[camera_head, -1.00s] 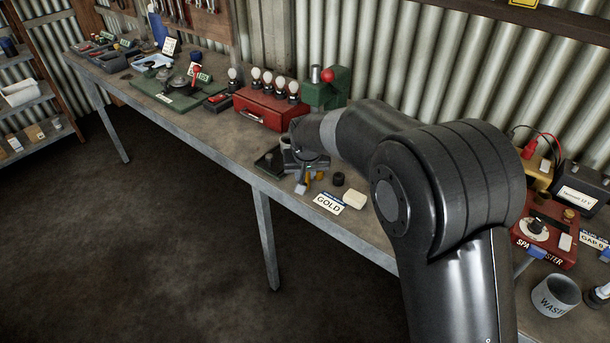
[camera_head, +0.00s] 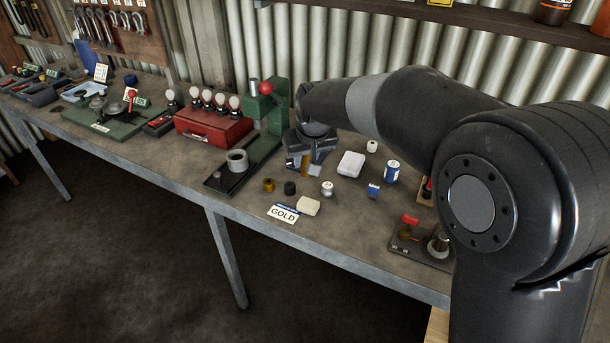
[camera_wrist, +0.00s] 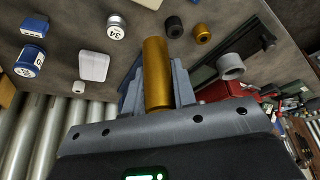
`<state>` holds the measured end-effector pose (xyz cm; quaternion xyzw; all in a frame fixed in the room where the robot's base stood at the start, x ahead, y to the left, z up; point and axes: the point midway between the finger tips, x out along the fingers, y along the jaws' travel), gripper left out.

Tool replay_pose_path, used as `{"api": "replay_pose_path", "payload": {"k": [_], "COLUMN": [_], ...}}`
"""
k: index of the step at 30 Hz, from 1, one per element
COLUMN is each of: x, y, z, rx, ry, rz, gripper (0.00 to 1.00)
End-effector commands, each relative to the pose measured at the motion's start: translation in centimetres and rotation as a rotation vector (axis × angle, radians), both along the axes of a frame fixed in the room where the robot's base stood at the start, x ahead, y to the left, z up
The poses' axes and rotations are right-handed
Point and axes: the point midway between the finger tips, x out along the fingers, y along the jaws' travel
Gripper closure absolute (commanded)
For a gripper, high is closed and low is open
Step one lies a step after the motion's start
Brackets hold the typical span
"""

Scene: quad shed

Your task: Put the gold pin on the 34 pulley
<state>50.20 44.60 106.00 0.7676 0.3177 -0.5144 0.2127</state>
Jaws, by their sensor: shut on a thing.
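The gold pin (camera_wrist: 157,75) is a plain gold cylinder between my fingers in the wrist view. My gripper (camera_head: 308,165) is shut on it, above the bench and behind the row of small pulleys. Part of the pin (camera_head: 305,166) shows below the fingers in the head view. The 34 pulley (camera_wrist: 116,27) is a small silver piece with "34" on its face. In the head view this silver pulley (camera_head: 327,188) sits on the bench, in front and a little right of my gripper, apart from the pin.
A gold pulley (camera_head: 268,185) and a black one (camera_head: 290,188) stand left of the silver one. A "GOLD" card (camera_head: 283,213) and a pale block (camera_head: 308,206) lie in front. A white box (camera_head: 351,164) and blue can (camera_head: 391,172) stand right; a green press (camera_head: 272,115) stands left.

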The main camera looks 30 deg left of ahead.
Motion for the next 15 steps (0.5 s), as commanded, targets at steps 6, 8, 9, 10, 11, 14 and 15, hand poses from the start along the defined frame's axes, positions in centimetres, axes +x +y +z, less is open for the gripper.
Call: {"api": "replay_pose_path", "payload": {"k": [6,8,9,10,11,14,15], "x": [3.9,4.8,5.3,5.7,6.0,6.9,7.2], "y": [-6.0,-7.7,-8.8,-9.6,-10.3,-12.4,-13.1], "z": [1.4,1.8,2.0,2.2,2.3,2.7,2.9], "rx": [-0.001,-0.001,0.0,0.0,0.0,0.001,0.002], "ry": [0.002,0.001,0.0,0.0,0.0,0.0,-0.001], "rz": [-0.012,-0.011,-0.011,-0.009,-0.009,-0.007,-0.006], "gripper": [1.0,1.0,1.0,1.0,1.0,1.0,1.0]}}
